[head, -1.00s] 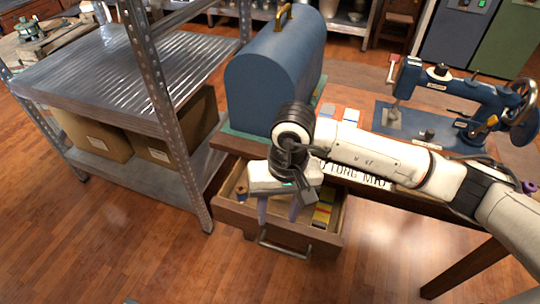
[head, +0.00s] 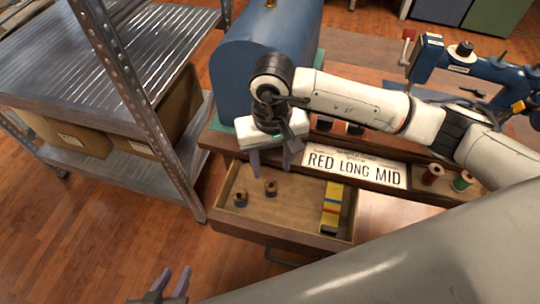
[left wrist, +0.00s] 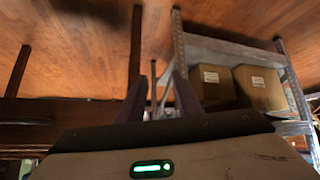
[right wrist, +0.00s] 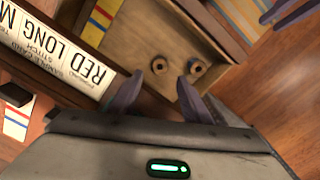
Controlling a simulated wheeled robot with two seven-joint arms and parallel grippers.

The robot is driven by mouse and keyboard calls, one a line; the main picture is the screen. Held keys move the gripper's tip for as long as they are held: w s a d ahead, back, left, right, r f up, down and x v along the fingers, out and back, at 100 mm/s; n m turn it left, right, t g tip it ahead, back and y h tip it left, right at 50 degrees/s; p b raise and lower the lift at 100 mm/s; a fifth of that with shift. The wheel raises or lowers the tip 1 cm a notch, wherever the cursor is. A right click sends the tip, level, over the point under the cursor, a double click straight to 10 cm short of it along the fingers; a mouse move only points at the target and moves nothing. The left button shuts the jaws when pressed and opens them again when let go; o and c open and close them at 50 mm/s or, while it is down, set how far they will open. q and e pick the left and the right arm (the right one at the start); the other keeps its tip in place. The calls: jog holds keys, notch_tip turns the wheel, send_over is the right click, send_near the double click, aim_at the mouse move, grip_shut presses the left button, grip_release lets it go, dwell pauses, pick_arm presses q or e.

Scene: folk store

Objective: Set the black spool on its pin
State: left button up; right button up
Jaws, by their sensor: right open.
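Two small dark spools lie in the open drawer (head: 298,226): one with a bluish-black look (head: 240,200) and one browner (head: 270,188). Both also show in the right wrist view, the left one (right wrist: 160,65) and the right one (right wrist: 196,68); I cannot tell surely which is black. My right gripper (head: 272,165) is open and empty above the drawer's back edge, near the spools. My left gripper (head: 173,281) is open and empty, low over the floor in front of the drawer. A red spool (head: 432,175) and a green spool (head: 462,181) stand upright on the rack right of the sign.
A sign (head: 354,169) reads "RED LONG MID". Coloured packets (head: 331,208) lie at the drawer's right. A blue sewing machine (head: 470,75) and a blue domed case (head: 262,60) stand on the table. A metal shelf (head: 110,70) with boxes stands left.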

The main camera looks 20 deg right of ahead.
aim_at(272, 183)
notch_tip(272, 183, down, 8)
jog(key=b, duration=0.5)
jog(key=shift+f+b, duration=0.55)
jog(key=shift+b, duration=0.05)
pick_arm(q)
jog(key=f, duration=0.4)
jog(key=shift+d+f, duration=0.25)
jog(key=shift+d, duration=0.05)
jog(key=shift+w+f+b, duration=0.1)
jog(key=shift+f+b, duration=0.2)
jog(key=shift+f, duration=0.05)
jog(key=shift+w, duration=0.1)
